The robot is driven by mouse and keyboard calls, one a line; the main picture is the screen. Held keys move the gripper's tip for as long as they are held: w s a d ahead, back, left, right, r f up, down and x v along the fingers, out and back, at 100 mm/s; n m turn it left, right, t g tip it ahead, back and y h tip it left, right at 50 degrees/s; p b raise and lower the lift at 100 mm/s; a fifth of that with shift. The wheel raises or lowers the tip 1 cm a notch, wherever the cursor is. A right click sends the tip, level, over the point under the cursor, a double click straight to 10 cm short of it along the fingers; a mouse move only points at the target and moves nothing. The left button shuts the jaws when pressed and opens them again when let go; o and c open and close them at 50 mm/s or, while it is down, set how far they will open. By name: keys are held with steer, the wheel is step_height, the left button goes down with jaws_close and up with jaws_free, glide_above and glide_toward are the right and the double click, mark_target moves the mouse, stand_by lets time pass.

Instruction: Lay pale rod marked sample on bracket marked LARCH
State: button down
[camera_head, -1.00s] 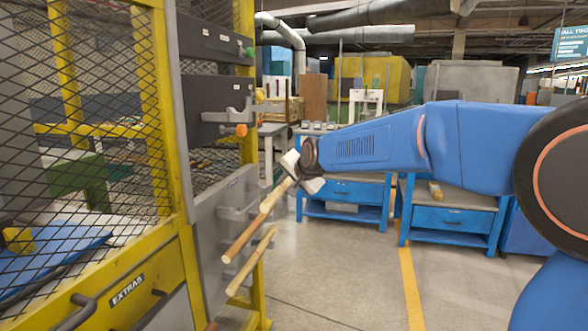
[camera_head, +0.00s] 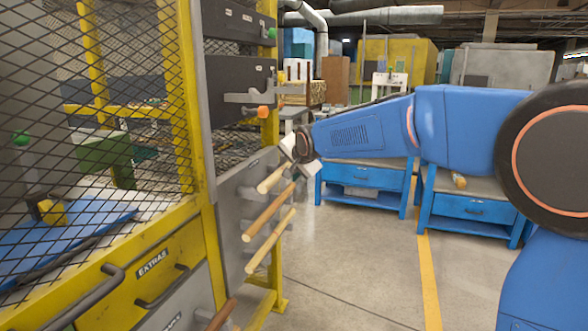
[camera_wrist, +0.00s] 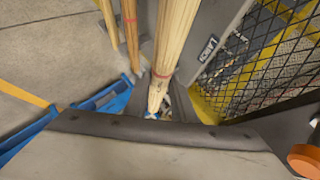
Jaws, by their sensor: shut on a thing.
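My gripper (camera_head: 303,146) is shut on a pale rod (camera_head: 273,179), which slopes down to the left in front of the grey panel (camera_head: 236,208). The held rod fills the middle of the wrist view (camera_wrist: 174,40), with a reddish band around it. A light brown rod (camera_head: 268,213) and another pale rod (camera_head: 270,241) lie below it on the panel's brackets. The bracket arms are mostly hidden by the rods. A small label (camera_wrist: 208,48) shows on the panel in the wrist view, too small to read, so I cannot tell which bracket is LARCH.
A yellow mesh cage (camera_head: 105,80) with an EXTRAS drawer (camera_head: 150,268) stands at left. A dark brown rod (camera_head: 222,315) sticks out low. A grey hook with an orange end (camera_head: 262,112) juts out above.

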steer(key=shift+w+a+f, duration=0.25)
steer(key=shift+a+f, duration=0.2)
steer(key=shift+a, duration=0.25)
steer(key=shift+w+a+f, duration=0.25)
steer(key=shift+a+f, duration=0.25)
steer(key=shift+a, duration=0.25)
steer(key=shift+w+a+f, duration=0.25)
steer(key=shift+a+f, duration=0.2)
steer(key=shift+a, duration=0.25)
jaws_free()
steer(key=v, duration=1.7)
steer(key=shift+s, duration=0.2)
